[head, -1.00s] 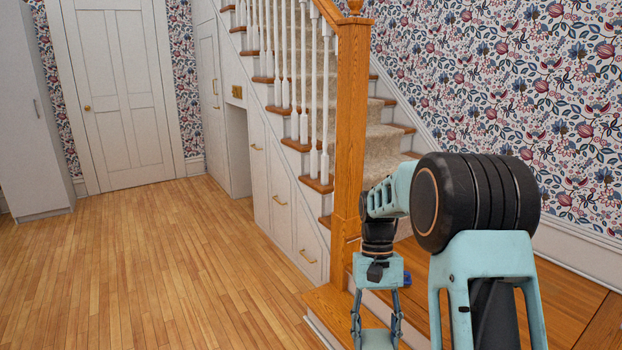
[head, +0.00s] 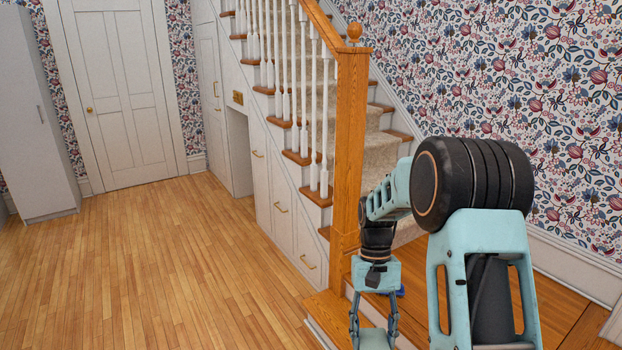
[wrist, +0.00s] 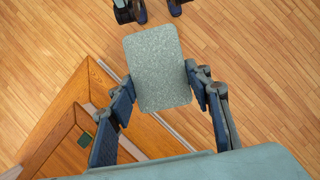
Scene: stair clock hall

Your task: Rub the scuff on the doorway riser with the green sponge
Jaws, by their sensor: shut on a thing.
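My gripper (wrist: 159,80) is shut on the green sponge (wrist: 158,62). In the wrist view the sponge is a flat, speckled grey-green block with rounded corners, held between the two dark fingers. In the head view my gripper's upper fingers (head: 373,322) hang beside the foot of the newel post, and their tips and the sponge are out of frame. A white riser (head: 374,310) shows partly behind the fingers, under the wooden landing (head: 556,290). I cannot make out a scuff in either view.
The wooden newel post (head: 349,150) and white balusters (head: 300,110) stand close to my gripper. A white door (head: 125,90) and a tall cabinet (head: 35,120) stand far left. The plank floor (head: 170,270) is clear.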

